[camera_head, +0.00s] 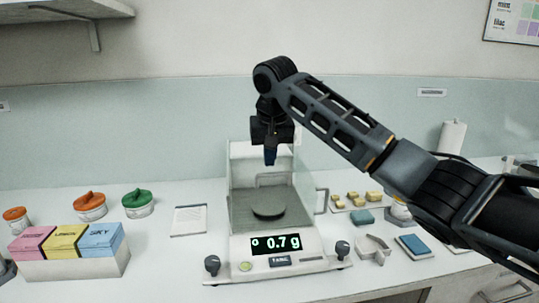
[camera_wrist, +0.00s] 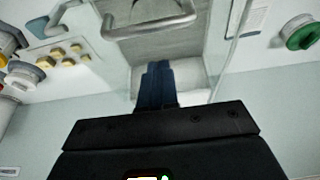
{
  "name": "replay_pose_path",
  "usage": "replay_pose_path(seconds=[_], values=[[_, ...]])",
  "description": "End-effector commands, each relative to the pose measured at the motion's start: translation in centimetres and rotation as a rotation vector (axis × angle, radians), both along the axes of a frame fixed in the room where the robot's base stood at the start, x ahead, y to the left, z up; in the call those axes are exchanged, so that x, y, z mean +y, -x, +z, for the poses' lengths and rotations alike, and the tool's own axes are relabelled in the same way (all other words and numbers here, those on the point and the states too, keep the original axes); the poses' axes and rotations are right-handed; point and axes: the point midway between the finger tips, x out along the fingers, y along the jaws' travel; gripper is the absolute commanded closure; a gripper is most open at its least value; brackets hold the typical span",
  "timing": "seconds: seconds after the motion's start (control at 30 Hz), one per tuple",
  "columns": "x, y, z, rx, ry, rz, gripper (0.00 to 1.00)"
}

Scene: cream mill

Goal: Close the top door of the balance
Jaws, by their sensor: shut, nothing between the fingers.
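The balance (camera_head: 290,243) stands on the bench in the middle of the head view, its display reading 0.7 g. Its clear glass chamber surrounds a dark round pan (camera_head: 268,211). A pale bar handle shows at the top of the chamber (camera_head: 272,174) and large in the wrist view (camera_wrist: 150,27); it appears to belong to the top door. The clear panes make the door's exact position hard to tell. My gripper (camera_head: 270,158) points down over the rear of the chamber, its dark blue fingers (camera_wrist: 157,78) shut and empty. In the wrist view the fingertips are apart from the handle.
A side handle (camera_head: 322,201) sticks out right of the chamber. Lidded jars (camera_head: 138,203) and a box of coloured packets (camera_head: 70,260) stand left, beside a white card (camera_head: 189,220). Yellow blocks (camera_head: 355,198) and a blue pad (camera_head: 415,246) lie right.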

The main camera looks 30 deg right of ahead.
Motion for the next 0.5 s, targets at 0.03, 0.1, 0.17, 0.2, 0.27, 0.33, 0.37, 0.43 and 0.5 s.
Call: replay_pose_path(seconds=[0.03, 0.1, 0.17, 0.2, 0.27, 0.33, 0.37, 0.43, 0.5], values=[[-0.1, -0.2, 0.6, -0.004, -0.001, 0.0, 1.0], [0.1, 0.3, 1.6, -0.007, -0.001, 0.0, 1.0], [0.2, 0.6, 2.7, -0.009, -0.001, 0.0, 1.0], [0.2, 0.8, 3.4, -0.01, 0.0, 0.0, 1.0], [0.4, 1.2, 4.6, -0.01, 0.0, 0.0, 1.0], [0.5, 1.6, 5.8, -0.01, 0.0, 0.0, 1.0], [0.6, 1.8, 6.3, -0.009, 0.0, -0.001, 1.0], [0.6, 2.2, 7.4, -0.01, 0.001, -0.001, 1.0], [0.6, 2.5, 8.5, -0.011, 0.002, -0.003, 1.0]])
